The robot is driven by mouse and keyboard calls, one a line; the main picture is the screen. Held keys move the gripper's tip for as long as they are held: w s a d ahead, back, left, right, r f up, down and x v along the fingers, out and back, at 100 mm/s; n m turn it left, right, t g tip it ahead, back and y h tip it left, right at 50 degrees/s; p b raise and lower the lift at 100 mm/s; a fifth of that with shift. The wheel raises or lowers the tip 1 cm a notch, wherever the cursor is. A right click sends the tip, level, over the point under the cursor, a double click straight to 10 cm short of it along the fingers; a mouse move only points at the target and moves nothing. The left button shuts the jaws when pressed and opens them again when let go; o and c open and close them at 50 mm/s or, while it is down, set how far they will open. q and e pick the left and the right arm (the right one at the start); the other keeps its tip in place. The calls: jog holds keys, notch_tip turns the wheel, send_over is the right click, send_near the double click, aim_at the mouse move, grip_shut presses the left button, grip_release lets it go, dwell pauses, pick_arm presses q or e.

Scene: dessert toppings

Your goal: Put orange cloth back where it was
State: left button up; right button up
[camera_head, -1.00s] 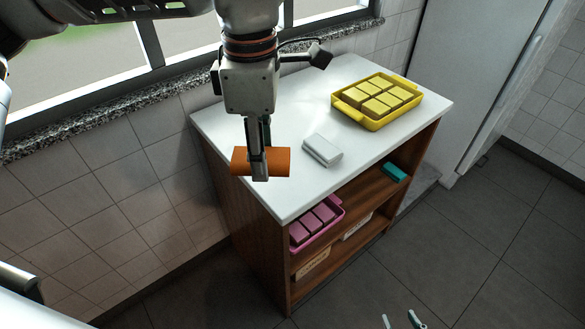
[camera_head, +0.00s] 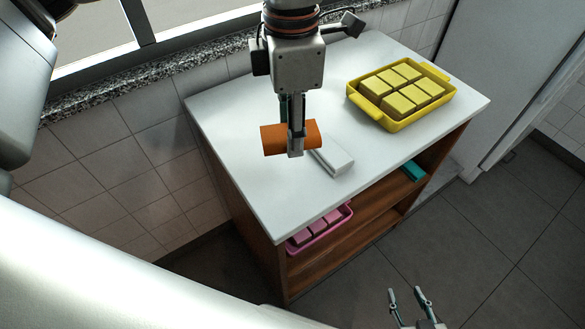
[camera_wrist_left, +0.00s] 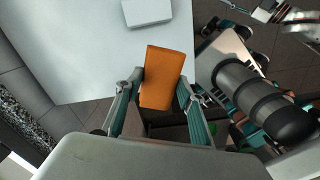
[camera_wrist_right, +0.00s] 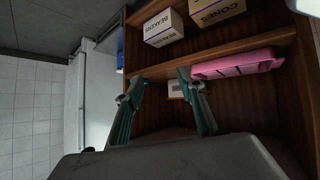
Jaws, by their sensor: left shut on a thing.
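My left gripper (camera_head: 294,152) comes down from the top of the head view, shut on the rolled orange cloth (camera_head: 272,140). The cloth is held across the fingers above the white cabinet top (camera_head: 240,110), left of a white folded-looking block (camera_head: 335,160). I cannot tell the exact height of the gap. In the left wrist view the orange cloth (camera_wrist_left: 160,77) sits between the two fingers, with the white block (camera_wrist_left: 146,10) beyond it. My right gripper (camera_head: 406,293) is open and empty, low in front of the cabinet. The right wrist view shows its fingers (camera_wrist_right: 161,78) spread apart.
A yellow tray (camera_head: 402,122) of yellow blocks stands at the right of the cabinet top. A pink tray (camera_head: 318,240) and a teal item (camera_head: 413,171) sit on shelves below. Boxes (camera_wrist_right: 163,27) show in the right wrist view. The cabinet top's front left is clear.

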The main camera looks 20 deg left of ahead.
pick_arm(q)
send_over(292, 182)
notch_tip(292, 182, down, 7)
jog(key=shift+f, duration=0.45)
notch_tip(292, 182, down, 4)
jog(key=shift+b, duration=0.45)
pick_arm(e)
jog(key=shift+w+d, duration=0.2)
jog(key=shift+w, duration=0.35)
pick_arm(q)
jog(key=shift+f, duration=0.1)
pick_arm(e)
jog(key=shift+s+f, duration=0.15)
pick_arm(q)
jog(key=o, duration=1)
